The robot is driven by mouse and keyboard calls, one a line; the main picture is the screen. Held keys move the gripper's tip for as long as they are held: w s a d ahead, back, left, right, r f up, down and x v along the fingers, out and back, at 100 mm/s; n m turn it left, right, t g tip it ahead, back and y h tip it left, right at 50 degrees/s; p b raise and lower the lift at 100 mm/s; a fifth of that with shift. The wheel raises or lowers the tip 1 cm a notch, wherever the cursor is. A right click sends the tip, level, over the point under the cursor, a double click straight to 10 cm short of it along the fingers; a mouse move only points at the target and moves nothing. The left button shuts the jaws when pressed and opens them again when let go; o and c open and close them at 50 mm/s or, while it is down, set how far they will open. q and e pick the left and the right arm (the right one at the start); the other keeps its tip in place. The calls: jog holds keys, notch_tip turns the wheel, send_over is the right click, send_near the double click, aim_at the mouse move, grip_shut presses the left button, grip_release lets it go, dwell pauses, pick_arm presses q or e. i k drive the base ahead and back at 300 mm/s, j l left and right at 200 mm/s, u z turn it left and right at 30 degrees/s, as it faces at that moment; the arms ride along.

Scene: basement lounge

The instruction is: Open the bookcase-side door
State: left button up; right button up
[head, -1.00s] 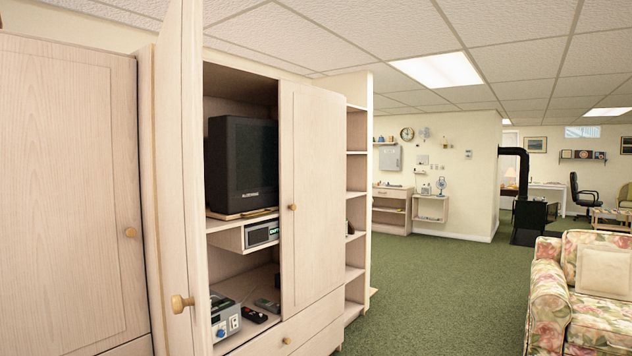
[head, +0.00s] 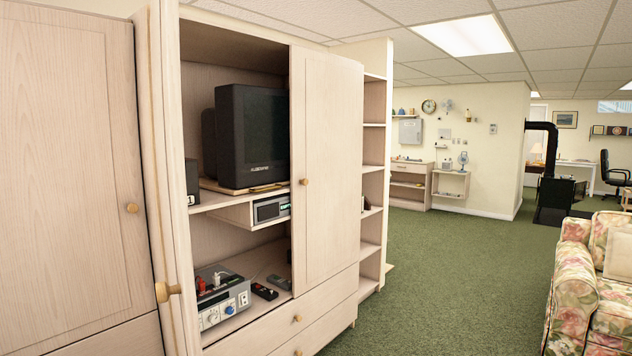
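The bookcase-side door (head: 325,165) is the cabinet's right door, beside the open bookcase shelves (head: 374,165). It is shut, pale wood, with a round knob (head: 304,182) near its left edge. The cabinet's other door (head: 165,150) stands swung open at the left, seen nearly edge-on, with its knob (head: 168,292) sticking out. Through the open half I see a dark television (head: 262,135) on a shelf. Neither of my grippers is in the head view.
A grey device with dials (head: 222,300) and dark remotes (head: 264,291) lie on the lower shelf. Drawers (head: 325,315) are below the door. Another closed wooden cabinet (head: 70,180) is at left. A floral sofa (head: 578,285) stands at right. Green carpet (head: 455,280) between is clear.

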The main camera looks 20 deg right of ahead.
aim_at(327, 92)
jog(key=i+l+z, duration=0.35)
jog(key=i+l, duration=1.35)
jog(key=i, duration=0.05)
